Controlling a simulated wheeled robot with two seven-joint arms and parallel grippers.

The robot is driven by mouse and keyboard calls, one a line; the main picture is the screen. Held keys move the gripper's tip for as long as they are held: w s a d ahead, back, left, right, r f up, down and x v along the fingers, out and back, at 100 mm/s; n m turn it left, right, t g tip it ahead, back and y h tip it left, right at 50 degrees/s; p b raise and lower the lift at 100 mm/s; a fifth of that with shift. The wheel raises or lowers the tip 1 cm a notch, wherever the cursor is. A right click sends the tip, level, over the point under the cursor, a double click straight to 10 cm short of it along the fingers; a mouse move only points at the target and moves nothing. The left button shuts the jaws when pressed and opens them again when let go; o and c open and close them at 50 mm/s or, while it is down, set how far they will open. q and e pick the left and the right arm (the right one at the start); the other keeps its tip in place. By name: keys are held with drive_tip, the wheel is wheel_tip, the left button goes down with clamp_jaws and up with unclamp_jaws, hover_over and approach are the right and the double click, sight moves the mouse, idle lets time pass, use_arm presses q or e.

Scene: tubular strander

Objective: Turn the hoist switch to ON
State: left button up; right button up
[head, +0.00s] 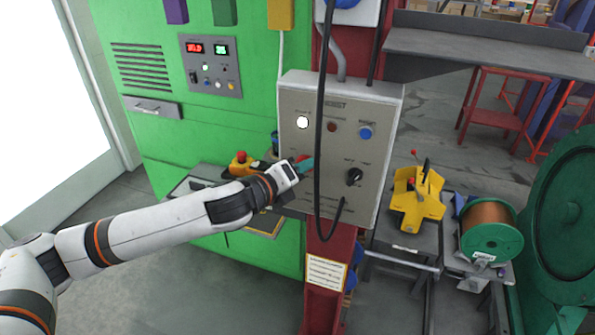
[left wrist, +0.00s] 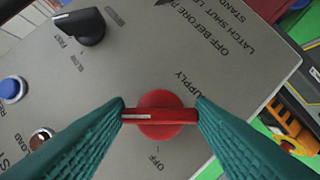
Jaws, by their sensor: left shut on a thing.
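The grey hoist panel (head: 345,100) stands on a red post in the head view. Its red hoist switch (left wrist: 160,100) sits between the two teal fingers of my left gripper (left wrist: 160,118), which is shut on the switch's handle bar. The bar lies level across the left wrist view, with a white line on its left half. The word OFF (left wrist: 154,162) shows below the switch and SUPPLY above right; I see no ON mark. In the head view my left gripper (head: 303,166) covers most of the switch. My right gripper is not in view.
The panel also has a lit white lamp (head: 303,122), a dark red lamp (head: 332,127), a blue button (head: 365,132) and a black knob (head: 354,177). A black cable (head: 320,100) hangs in front of the panel, close beside my left gripper.

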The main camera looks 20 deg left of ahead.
use_arm(q)
drive_tip(key=shift+f+m, duration=0.15)
drive_tip(key=shift+m, duration=0.25)
drive_tip(key=o, duration=1)
drive_tip(key=b+v, duration=0.3)
drive_tip(key=v, duration=0.9)
drive_tip(key=shift+d+b, duration=0.1)
drive_tip(key=shift+b, duration=0.3)
